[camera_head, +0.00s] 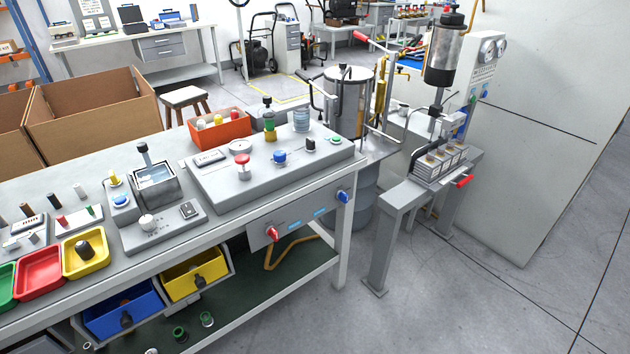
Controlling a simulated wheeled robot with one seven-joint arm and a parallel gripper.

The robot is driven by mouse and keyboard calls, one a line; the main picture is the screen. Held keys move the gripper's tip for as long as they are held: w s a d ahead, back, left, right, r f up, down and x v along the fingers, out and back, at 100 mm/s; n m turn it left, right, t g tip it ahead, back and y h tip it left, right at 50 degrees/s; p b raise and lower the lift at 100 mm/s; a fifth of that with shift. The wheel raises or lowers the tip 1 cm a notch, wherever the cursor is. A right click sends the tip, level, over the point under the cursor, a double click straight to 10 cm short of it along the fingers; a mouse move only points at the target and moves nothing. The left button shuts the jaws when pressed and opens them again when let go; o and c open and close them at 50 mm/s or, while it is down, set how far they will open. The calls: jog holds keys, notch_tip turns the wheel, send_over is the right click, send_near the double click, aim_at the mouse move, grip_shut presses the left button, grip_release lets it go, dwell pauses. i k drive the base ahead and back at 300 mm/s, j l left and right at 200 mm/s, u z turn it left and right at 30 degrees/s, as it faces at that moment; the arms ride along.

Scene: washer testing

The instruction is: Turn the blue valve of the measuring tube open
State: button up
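Several blue knobs show, and I cannot tell for sure which is the measuring tube's valve. One blue knob (344,197) sits on the bench's front panel at its right end, with a red knob (273,233) to its left. Another blue knob (280,157) stands on the grey console (225,185). Small blue knobs (485,90) are on the wall panel at the right. Which one is the measuring tube is unclear. My gripper is not in view.
The bench (342,240) carries an orange bin (220,130), a red-topped button (243,162) and coloured trays. A grey press stand (390,240) with a red handle (463,181) stands right of the bench. The floor (450,305) at the front right is clear.

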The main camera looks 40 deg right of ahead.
aim_at(344, 197)
jog(key=i+l+z, duration=0.15)
jog(key=z, duration=0.2)
jog(key=i+z, duration=0.15)
jog(key=z, duration=0.2)
jog(key=i+l+z, duration=0.1)
jog(key=z, duration=0.25)
jog(key=i, duration=0.05)
